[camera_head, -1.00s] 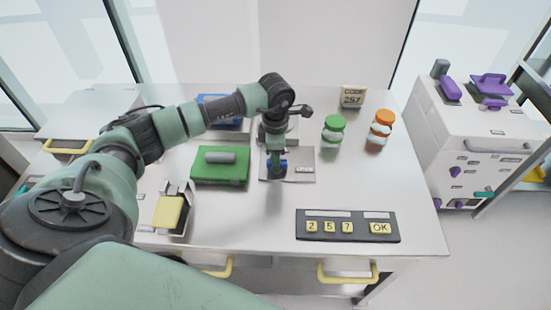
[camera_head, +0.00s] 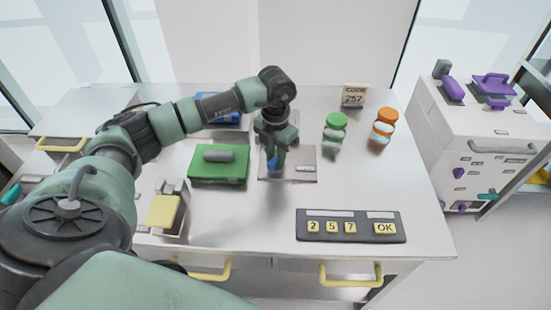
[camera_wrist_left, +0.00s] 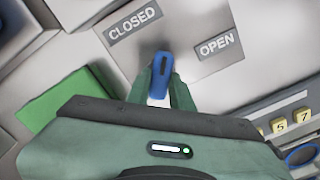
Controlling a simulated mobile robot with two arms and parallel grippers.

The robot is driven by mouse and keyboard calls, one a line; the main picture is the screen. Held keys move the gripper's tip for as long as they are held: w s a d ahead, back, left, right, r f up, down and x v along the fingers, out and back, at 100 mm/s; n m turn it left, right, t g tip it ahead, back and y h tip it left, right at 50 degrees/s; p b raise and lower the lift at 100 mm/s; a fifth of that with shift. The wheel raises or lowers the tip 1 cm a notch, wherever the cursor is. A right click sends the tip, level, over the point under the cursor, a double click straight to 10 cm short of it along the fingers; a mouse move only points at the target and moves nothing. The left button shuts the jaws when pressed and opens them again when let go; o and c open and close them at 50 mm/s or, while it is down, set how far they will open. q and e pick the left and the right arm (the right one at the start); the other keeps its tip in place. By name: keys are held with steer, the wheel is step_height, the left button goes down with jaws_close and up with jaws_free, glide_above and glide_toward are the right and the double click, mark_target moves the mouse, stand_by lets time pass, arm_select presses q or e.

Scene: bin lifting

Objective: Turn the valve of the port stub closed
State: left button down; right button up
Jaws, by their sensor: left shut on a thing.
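The blue valve handle (camera_head: 273,163) stands on a grey plate (camera_head: 303,164) in the middle of the table. In the left wrist view the blue valve handle (camera_wrist_left: 160,72) lies between the two fingers of my left gripper (camera_wrist_left: 160,88). The plate carries a CLOSED label (camera_wrist_left: 132,22) and an OPEN label (camera_wrist_left: 217,46); the handle sits below and between them. In the head view my left gripper (camera_head: 273,162) reaches down over the plate, shut on the handle, and partly hides it. The port stub itself is hard to make out behind my arm. My right gripper is not in view.
A green case (camera_head: 220,172) lies left of the plate, a blue one (camera_head: 222,108) behind. Green-capped (camera_head: 335,125) and orange-capped (camera_head: 383,126) jars stand right. A keypad (camera_head: 350,226) lies at the front right, and a code sign (camera_head: 354,95) stands at the back.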

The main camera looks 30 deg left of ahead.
arm_select(q)
steer(key=n, duration=0.3)
steer(key=shift+w+r+n+b, duration=0.1)
steer(key=shift+n+b, duration=0.2)
steer(key=shift+n, duration=1.9)
steer(key=shift+a, duration=0.1)
steer(key=c, duration=1.2)
jaws_free()
steer(key=shift+c, duration=0.2)
step_height(320, 180, up, 8)
steer(key=shift+f+b, duration=0.1)
steer(key=shift+b, duration=0.85)
steer(key=shift+f, duration=0.1)
